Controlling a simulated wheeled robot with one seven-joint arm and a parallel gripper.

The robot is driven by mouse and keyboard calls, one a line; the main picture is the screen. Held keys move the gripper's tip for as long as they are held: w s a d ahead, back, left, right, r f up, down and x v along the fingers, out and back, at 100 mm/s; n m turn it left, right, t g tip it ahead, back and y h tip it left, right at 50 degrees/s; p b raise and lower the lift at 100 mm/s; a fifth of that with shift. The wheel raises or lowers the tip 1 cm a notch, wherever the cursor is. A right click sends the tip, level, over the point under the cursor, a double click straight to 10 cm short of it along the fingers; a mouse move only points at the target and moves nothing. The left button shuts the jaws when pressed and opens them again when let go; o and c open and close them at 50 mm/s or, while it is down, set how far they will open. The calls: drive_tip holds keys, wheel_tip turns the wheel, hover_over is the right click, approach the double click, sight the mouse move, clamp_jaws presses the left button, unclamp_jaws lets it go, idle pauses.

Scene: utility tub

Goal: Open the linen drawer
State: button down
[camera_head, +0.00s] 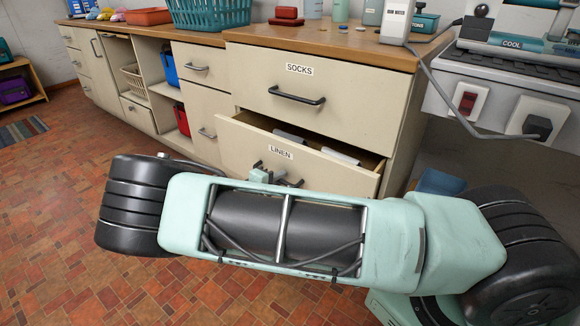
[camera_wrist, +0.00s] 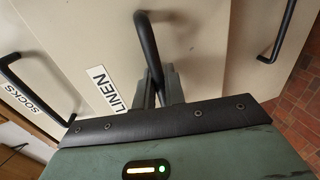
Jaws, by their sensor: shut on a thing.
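The linen drawer (camera_head: 240,149), a cream front labelled LINEN, is pulled partly out below the SOCKS drawer. Its inside shows at the top, with light folded items in it. In the head view my arm covers the lower part of its front. My gripper (camera_wrist: 162,88) is at the drawer's black bar handle (camera_wrist: 148,40) in the wrist view, with its fingers shut on the bar. The LINEN label (camera_wrist: 106,88) is just left of the fingers there. In the head view the gripper (camera_head: 277,175) shows only partly above my arm.
The SOCKS drawer (camera_head: 312,104) above is closed, with a black handle. The wooden countertop (camera_head: 280,36) holds a teal basket (camera_head: 208,14) and small containers. Open shelves with bins are to the left. The tiled floor (camera_head: 60,200) at left is clear.

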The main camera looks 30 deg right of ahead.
drive_tip(key=f+v, duration=0.3)
drive_tip(key=v, duration=1.1)
drive_tip(key=a+f+v, duration=0.1)
drive_tip(key=f+v, duration=0.2)
drive_tip(key=v, duration=1.1)
drive_tip(key=shift+s+a, duration=0.2)
drive_tip(key=shift+a, duration=0.05)
drive_tip(key=c, duration=1.6)
unclamp_jaws()
drive_tip(key=p+v, duration=0.1)
drive_tip(key=v, duration=1.6)
drive_tip(key=shift+a, duration=0.2)
